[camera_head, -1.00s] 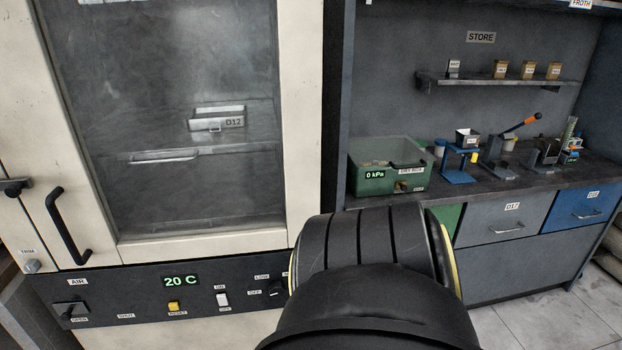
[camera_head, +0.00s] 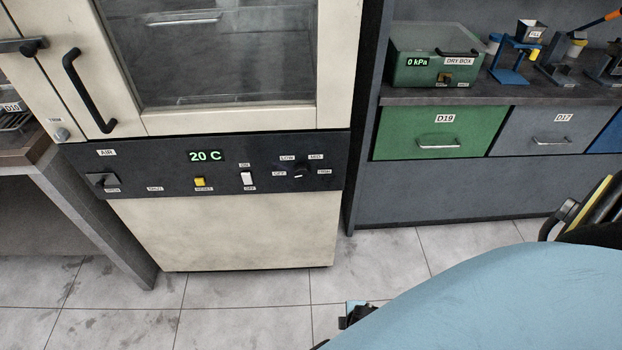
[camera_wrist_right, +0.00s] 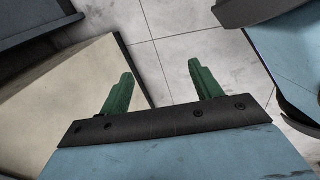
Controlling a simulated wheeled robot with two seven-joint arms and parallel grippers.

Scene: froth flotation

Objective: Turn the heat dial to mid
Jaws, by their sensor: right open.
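The heat dial (camera_head: 299,171) is a small dark knob on the dark control panel (camera_head: 130,177) of the cream oven. Labels OFF, LOW, MID and HIGH surround it; I cannot tell for sure which one it points at. The display (camera_head: 205,156) on the panel reads 20 C. My right gripper (camera_wrist_right: 159,75) shows in the wrist view, its two green fingers apart and empty, above the tiled floor and beside a cream surface. In the head view its fingers are not clearly visible. My left gripper is not in view.
The panel also has a yellow reset button (camera_head: 199,182), a white rocker switch (camera_head: 247,178) and an air lever (camera_head: 101,181). The oven door has a black handle (camera_head: 89,90). A bench with drawers, including a green one (camera_head: 437,133), stands right. Tiled floor (camera_head: 245,291) in front is clear.

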